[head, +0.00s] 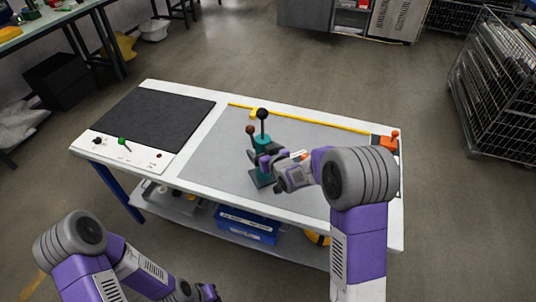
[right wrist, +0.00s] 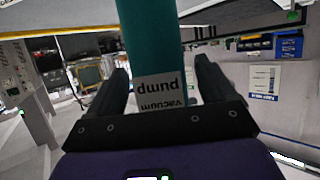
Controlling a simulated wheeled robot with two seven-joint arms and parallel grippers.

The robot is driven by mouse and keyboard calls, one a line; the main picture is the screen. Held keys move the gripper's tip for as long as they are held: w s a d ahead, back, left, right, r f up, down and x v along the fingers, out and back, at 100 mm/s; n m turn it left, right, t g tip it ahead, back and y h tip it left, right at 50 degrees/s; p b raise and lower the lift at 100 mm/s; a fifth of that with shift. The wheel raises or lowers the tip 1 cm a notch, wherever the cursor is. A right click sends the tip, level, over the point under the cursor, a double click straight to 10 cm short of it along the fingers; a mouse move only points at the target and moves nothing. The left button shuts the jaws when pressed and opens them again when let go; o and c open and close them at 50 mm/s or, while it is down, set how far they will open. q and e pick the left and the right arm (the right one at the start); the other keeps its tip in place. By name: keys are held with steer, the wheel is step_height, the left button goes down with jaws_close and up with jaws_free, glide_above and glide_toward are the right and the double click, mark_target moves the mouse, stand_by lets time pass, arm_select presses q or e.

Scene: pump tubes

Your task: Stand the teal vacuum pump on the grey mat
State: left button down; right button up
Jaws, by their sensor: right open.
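The teal vacuum pump (head: 262,142) stands upright on the grey mat (head: 215,150), its dark square base apparently resting flat there. A black ball tops it, and a brown-tipped lever sticks out at its left. My right gripper (head: 259,158) is open around the pump's lower body. In the right wrist view, the teal pump body (right wrist: 152,45) and its white label show between the spread fingers of the gripper (right wrist: 163,80), with gaps on both sides. The gripper hides part of the lower body. My left gripper (head: 209,292) is low at the bottom edge, away from the table; its jaws are unclear.
A black mat (head: 145,115) covers the table's left part, with a green-knobbed item (head: 122,141) on the white strip before it. A yellow hose (head: 300,120) runs along the back edge. An orange-and-dark item (head: 386,142) sits at the right back corner. Grey mat left of the pump is clear.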

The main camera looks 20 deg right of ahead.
arm_select(q)
step_height(320, 180, up, 2)
steer(key=shift+r+p, duration=0.1)
steer(key=shift+p, duration=0.8)
arm_select(e)
steer(key=v, duration=1.2)
steer(key=shift+r, duration=0.15)
